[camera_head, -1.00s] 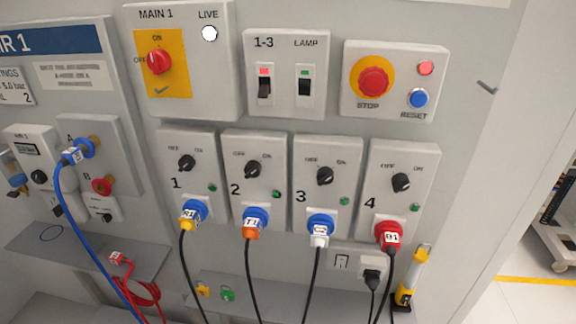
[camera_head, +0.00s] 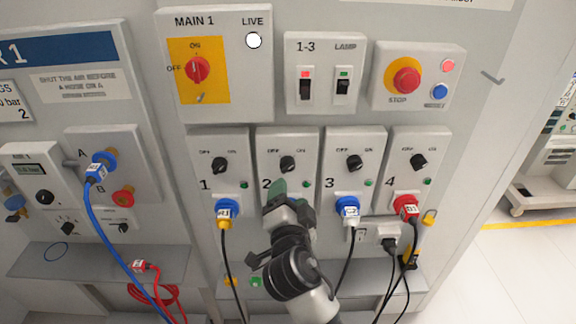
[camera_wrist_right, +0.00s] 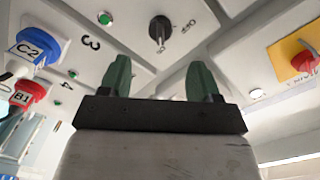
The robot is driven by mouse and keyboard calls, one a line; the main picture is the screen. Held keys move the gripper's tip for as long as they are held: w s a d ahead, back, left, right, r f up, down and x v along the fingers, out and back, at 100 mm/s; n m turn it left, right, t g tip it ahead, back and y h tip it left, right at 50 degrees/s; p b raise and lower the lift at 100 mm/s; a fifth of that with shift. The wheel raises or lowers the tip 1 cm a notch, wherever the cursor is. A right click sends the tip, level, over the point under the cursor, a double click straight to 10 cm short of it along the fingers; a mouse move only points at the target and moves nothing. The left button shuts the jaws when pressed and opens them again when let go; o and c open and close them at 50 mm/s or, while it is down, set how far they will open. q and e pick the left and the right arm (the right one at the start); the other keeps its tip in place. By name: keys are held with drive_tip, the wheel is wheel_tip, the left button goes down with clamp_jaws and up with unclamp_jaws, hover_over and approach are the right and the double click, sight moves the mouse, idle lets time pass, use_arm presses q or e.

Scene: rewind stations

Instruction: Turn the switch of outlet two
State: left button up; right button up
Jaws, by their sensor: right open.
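The outlet two plate (camera_head: 266,140) carries a black rotary switch (camera_head: 287,163) between OFF and ON marks. My right gripper (camera_head: 279,190) is just below this switch, in front of the lower part of the plate, and hides the plug there. In the right wrist view the switch (camera_wrist_right: 160,30) shows beyond and between the two green fingertips, apart from them. My right gripper (camera_wrist_right: 159,75) is open and empty in that view. A green lamp (camera_wrist_right: 105,18) shows to the left of the switch. My left gripper is not in view.
Outlet one's blue plug (camera_head: 228,212) is left of my arm; outlet three's blue plug (camera_head: 346,210) and outlet four's red plug (camera_head: 405,207) are to its right, with hanging cables. The MAIN 1 switch (camera_head: 197,70) and the red stop button (camera_head: 405,77) sit above.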

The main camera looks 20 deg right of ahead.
sight(287, 170)
drive_tip(key=p+x, duration=0.2)
drive_tip(key=x, duration=0.5)
drive_tip(key=shift+w+p, duration=0.3)
drive_tip(key=shift+w, duration=0.15)
drive_tip(key=shift+w+d+f, duration=0.1)
drive_tip(key=shift+w+d, duration=0.1)
drive_tip(key=shift+w, duration=0.45)
drive_tip(key=shift+c, duration=0.4)
